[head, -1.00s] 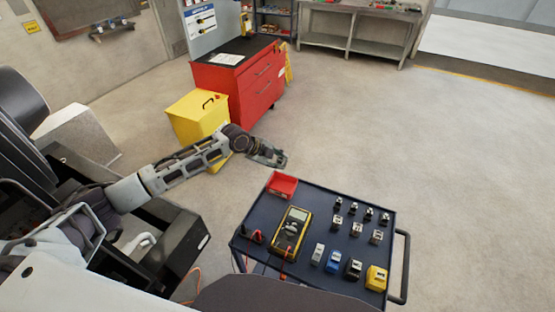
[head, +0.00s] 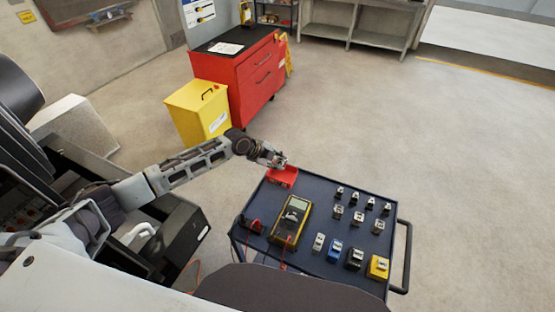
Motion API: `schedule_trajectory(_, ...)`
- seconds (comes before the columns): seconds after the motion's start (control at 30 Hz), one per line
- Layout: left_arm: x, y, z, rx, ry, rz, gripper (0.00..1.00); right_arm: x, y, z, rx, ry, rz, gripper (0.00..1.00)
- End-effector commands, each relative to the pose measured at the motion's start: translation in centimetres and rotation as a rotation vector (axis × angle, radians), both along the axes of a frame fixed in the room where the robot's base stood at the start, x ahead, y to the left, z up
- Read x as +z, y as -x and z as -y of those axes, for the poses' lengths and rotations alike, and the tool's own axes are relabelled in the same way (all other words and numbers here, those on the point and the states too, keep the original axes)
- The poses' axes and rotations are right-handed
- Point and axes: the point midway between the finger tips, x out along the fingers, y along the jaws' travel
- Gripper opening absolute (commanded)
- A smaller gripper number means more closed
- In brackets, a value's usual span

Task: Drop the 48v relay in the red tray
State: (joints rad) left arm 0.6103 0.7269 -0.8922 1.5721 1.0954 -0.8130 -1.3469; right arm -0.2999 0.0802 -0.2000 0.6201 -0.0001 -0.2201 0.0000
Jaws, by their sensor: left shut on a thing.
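The red tray (head: 284,181) sits at the back left corner of the dark blue cart top (head: 310,192). My left gripper (head: 279,162) is over the back of the tray and hides part of it. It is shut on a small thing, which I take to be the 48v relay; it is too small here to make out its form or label. I cannot tell how high above the tray it is held. My right gripper is not in view.
A yellow multimeter (head: 291,221) lies on the cart, with several small parts in rows to its right, such as a yellow one (head: 378,267). A yellow bin (head: 199,112) and red cabinet (head: 250,80) stand behind. The floor to the right is clear.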

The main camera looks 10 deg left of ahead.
Motion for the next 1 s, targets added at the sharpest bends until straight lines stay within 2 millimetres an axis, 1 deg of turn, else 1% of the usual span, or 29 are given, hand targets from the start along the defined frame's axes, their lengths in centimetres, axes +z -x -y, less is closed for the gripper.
schedule_trajectory(0.03, -0.6, 0.0, 0.0, 0.000, 0.000, 0.000, 0.03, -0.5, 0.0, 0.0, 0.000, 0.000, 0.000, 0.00)
schedule_trajectory(0.1, -1.1, 0.0, 0.0, 0.000, 0.001, 0.001, 0.03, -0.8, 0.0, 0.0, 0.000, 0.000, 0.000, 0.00)
schedule_trajectory(0.3, -1.9, 0.0, 0.0, 0.000, 0.001, 0.001, 0.03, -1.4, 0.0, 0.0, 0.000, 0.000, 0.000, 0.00)
schedule_trajectory(0.73, -2.1, 0.0, 0.0, 0.000, 0.000, 0.001, 0.03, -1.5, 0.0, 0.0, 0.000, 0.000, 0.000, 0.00)
schedule_trajectory(0.77, -2.1, 0.0, 0.0, 0.000, 0.000, 0.001, 0.31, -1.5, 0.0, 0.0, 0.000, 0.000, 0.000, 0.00)
schedule_trajectory(0.93, -2.1, 0.0, 0.0, 0.000, 0.000, 0.001, 0.53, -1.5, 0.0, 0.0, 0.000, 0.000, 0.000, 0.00)
schedule_trajectory(0.97, -2.1, 0.0, 0.0, 0.000, 0.000, 0.001, 0.55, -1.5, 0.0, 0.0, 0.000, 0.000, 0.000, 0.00)
schedule_trajectory(1.0, -2.1, 0.0, 0.0, 0.000, 0.000, 0.001, 0.55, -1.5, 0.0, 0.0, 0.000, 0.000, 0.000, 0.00)
